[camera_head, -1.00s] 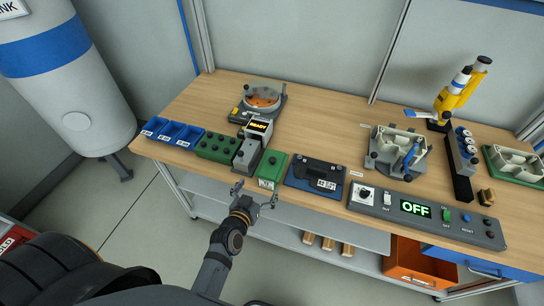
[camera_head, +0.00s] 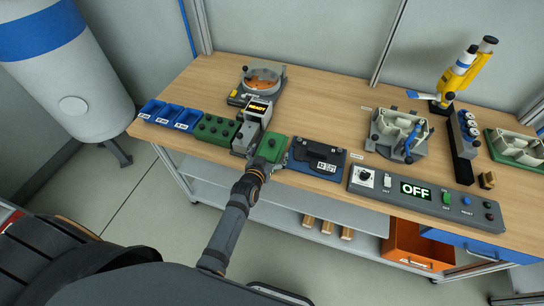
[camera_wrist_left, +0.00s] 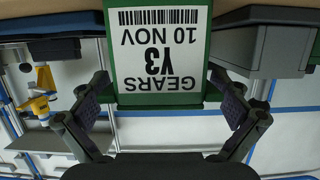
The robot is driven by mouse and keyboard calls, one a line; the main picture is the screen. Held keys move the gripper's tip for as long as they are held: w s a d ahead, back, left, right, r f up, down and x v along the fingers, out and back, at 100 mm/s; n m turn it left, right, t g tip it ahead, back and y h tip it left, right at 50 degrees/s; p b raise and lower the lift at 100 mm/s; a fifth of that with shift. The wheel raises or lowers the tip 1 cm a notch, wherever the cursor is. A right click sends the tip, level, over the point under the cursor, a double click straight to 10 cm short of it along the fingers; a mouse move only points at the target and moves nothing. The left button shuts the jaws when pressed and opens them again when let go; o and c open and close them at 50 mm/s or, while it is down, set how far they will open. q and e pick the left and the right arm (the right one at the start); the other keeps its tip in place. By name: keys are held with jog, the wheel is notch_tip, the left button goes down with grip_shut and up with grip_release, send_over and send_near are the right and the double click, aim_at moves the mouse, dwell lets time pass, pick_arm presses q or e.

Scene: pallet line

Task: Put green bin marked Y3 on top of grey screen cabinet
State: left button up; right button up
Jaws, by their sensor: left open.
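The green bin (camera_head: 271,146) stands at the front edge of the bench. In the left wrist view its white label (camera_wrist_left: 160,50) reads GEARS, Y3, 10 NOV, upside down. My left gripper (camera_head: 265,163) is at the bin's front face. In the wrist view its open fingers (camera_wrist_left: 160,112) stand to either side of the bin's lower part, with gaps visible. A grey unit with a screen reading READY (camera_head: 257,112) is just left of the bin. A wide grey box with a screen reading OFF (camera_head: 424,194) lies to the right. My right gripper is not in view.
A green block with dark knobs (camera_head: 215,130) and blue bins (camera_head: 171,114) stand left of the grey unit. A dark blue tray (camera_head: 316,158) is close right of the bin. A round orange dish fixture (camera_head: 262,79) stands behind. The bench middle (camera_head: 325,105) is clear.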

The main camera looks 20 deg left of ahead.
pick_arm(q)
jog(key=shift+w+f, duration=0.1)
jog(key=shift+w, duration=0.05)
jog(key=shift+s, duration=0.2)
jog(key=c, duration=1.5)
jog(key=shift+w+r, duration=0.1)
jog(key=shift+r, duration=0.1)
jog(key=shift+c, duration=0.7)
jog(key=shift+r, duration=0.1)
